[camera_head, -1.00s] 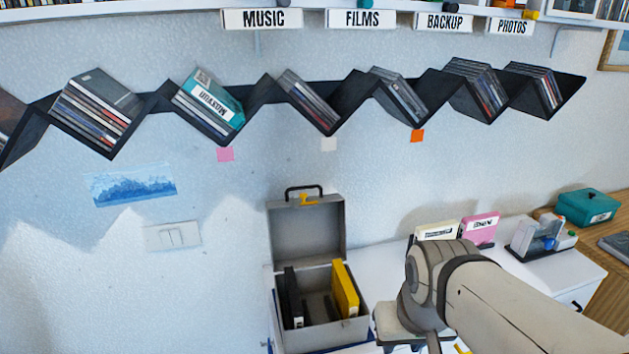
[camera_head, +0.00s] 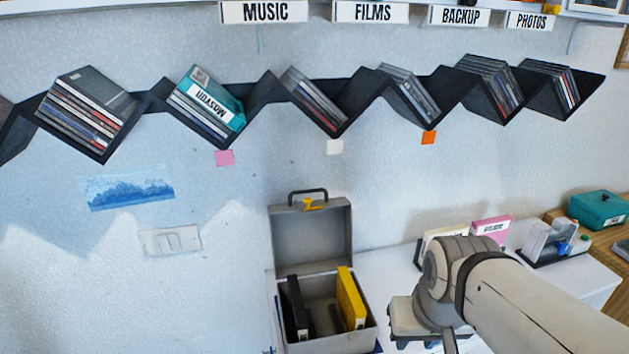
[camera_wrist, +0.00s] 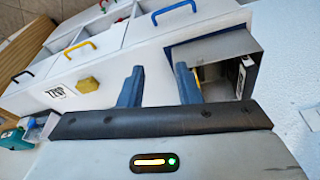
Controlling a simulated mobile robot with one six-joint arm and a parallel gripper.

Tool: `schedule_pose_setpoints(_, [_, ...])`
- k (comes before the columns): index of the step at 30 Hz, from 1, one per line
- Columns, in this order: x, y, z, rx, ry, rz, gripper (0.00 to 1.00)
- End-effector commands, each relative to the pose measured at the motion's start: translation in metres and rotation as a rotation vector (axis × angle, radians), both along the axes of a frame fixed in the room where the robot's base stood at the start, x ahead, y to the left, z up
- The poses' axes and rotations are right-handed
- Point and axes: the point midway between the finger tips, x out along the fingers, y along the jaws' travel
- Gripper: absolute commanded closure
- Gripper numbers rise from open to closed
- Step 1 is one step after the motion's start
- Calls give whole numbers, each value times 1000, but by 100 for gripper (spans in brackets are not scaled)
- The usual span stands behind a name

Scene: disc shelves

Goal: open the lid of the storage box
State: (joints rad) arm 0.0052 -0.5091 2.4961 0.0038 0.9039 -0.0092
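The grey storage box (camera_head: 325,343) stands on the white surface below the wall, in the lower middle of the head view. Its lid (camera_head: 312,240) is raised upright at the back, with a dark handle and a yellow latch (camera_head: 313,204) on it. A black case (camera_head: 297,308) and a yellow case (camera_head: 351,299) stand inside. The wrist view also shows a grey open box (camera_wrist: 222,60) beyond the right finger. My gripper (camera_wrist: 162,84) has its two blue fingers apart with nothing between them. In the head view my arm is right of the box; the fingers are not clearly visible there.
White drawers with black, blue and yellow handles (camera_wrist: 80,46) and a yellow object (camera_wrist: 88,84) show in the wrist view. Pale and pink boxes (camera_head: 491,228) stand behind my arm. A teal box (camera_head: 598,209) is at far right. A zigzag disc shelf (camera_head: 258,98) hangs above.

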Motion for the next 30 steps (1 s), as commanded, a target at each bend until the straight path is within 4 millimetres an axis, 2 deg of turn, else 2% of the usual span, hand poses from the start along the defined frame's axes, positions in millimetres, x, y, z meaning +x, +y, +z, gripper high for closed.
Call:
schedule_pose_setpoints(4, [21, 7, 4, 48, 30, 23, 69])
schedule_pose_setpoints(7, [51, 18, 11, 127, 65, 76, 69])
schedule_pose_setpoints(11, [108, 35, 23, 278, 85, 190, 69])
schedule_pose_setpoints(15, [175, 49, 35, 456, 51, 338, 69])
schedule_pose_setpoints(21, [271, 55, 46, 699, -112, 572, 69])
schedule_pose_setpoints(25, [319, 48, 52, 811, -255, 702, 69])
schedule_pose_setpoints(27, [336, 48, 56, 861, -318, 774, 69])
schedule_pose_setpoints(30, [349, 62, 62, 945, -371, 904, 69])
